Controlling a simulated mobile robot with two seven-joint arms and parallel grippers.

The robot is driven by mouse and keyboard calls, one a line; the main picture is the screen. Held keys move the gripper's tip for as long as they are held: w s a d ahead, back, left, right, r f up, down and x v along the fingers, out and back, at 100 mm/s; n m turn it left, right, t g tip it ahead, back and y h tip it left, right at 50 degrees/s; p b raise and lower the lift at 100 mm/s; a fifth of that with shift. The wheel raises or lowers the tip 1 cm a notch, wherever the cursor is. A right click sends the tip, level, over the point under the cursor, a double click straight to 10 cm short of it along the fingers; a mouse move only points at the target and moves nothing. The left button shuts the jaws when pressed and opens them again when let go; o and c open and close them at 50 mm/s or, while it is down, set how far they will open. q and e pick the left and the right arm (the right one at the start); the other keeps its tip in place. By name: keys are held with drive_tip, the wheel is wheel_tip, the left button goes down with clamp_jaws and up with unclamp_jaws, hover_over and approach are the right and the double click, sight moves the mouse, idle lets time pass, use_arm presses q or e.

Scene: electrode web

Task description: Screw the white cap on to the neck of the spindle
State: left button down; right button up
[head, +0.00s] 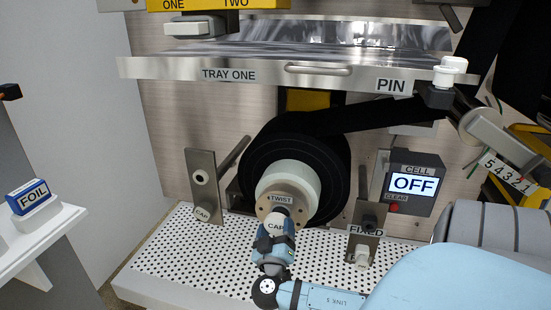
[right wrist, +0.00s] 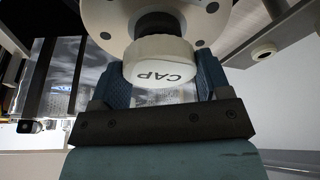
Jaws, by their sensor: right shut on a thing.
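The white cap (head: 276,226), marked CAP, is between the fingers of my right gripper (head: 276,237), which is shut on it. In the right wrist view the cap (right wrist: 160,62) sits between the two blue fingers of the gripper (right wrist: 163,75). It is in line with the dark neck (right wrist: 155,24) of the spindle and appears to meet its end. How far it is on the thread cannot be told. The spindle's round flange (head: 268,208), marked TWIST, stands behind the cap, in front of a white core and a black roll (head: 256,155). My left gripper is not in view.
A box reading OFF (head: 414,185) is farther right. The perforated deck (head: 165,255) is mostly clear. TRAY ONE (head: 230,72) overhangs the roll.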

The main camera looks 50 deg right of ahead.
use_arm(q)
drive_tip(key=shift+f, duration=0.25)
use_arm(e)
drive_tip(key=shift+w+d, duration=0.3)
drive_tip(key=shift+d, duration=0.5)
drive_tip(key=o, duration=1.1)
drive_tip(key=shift+s+a+f, duration=0.15)
drive_tip(key=shift+s+a, duration=0.15)
drive_tip(key=shift+a, duration=0.2)
use_arm(q)
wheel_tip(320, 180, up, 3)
drive_tip(key=shift+p, duration=1.05)
use_arm(e)
drive_tip(key=v, duration=1.2)
drive_tip(key=shift+a, duration=0.25)
drive_tip(key=shift+s+f, duration=0.1)
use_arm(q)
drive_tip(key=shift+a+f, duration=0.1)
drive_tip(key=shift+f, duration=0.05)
